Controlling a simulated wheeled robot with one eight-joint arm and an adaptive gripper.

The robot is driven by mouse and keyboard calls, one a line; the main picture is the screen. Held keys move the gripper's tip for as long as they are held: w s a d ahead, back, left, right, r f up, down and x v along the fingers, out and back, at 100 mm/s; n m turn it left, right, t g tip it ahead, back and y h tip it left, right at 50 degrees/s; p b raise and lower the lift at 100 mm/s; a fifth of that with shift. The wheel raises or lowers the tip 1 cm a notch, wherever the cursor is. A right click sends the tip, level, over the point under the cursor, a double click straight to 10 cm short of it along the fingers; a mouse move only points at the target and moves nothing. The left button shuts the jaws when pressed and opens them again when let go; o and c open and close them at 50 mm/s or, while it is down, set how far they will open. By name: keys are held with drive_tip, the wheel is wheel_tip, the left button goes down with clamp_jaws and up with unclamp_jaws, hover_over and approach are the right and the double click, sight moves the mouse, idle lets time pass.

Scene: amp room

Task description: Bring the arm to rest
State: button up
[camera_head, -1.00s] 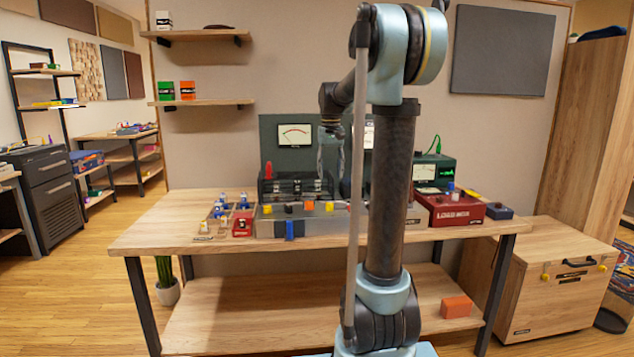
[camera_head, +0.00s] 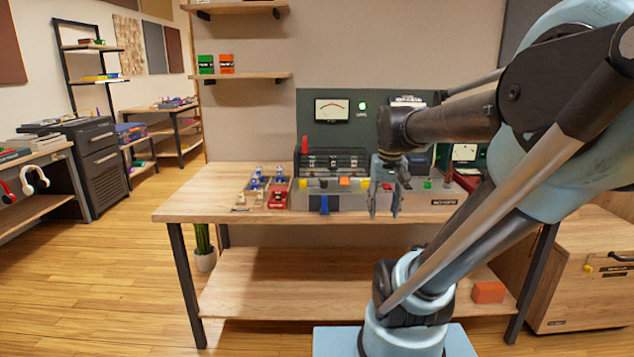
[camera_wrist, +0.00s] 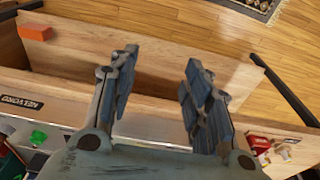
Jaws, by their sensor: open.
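My gripper (camera_head: 385,201) hangs at the end of my arm in the head view, in front of the amplifier equipment on the wooden workbench (camera_head: 195,205). It points downward. In the wrist view my gripper (camera_wrist: 158,85) shows two grey fingers spread well apart with nothing between them. The bench's front edge and lower shelf lie beyond the fingers there. My arm crosses the right half of the head view, its upper links large and close to the camera.
A grey chassis with coloured knobs (camera_head: 345,199) and a tray of small parts (camera_head: 262,192) sit on the bench near my gripper. An orange block (camera_head: 488,292) lies on the lower shelf. A wooden cabinet (camera_head: 577,290) stands at right. Open floor (camera_head: 95,285) lies at left.

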drive_tip(key=s+f, duration=0.9)
drive_tip(key=f, duration=0.2)
drive_tip(key=shift+s+d+t, duration=0.15)
drive_tip(key=shift+s+t, duration=0.25)
drive_tip(key=shift+f, duration=0.1)
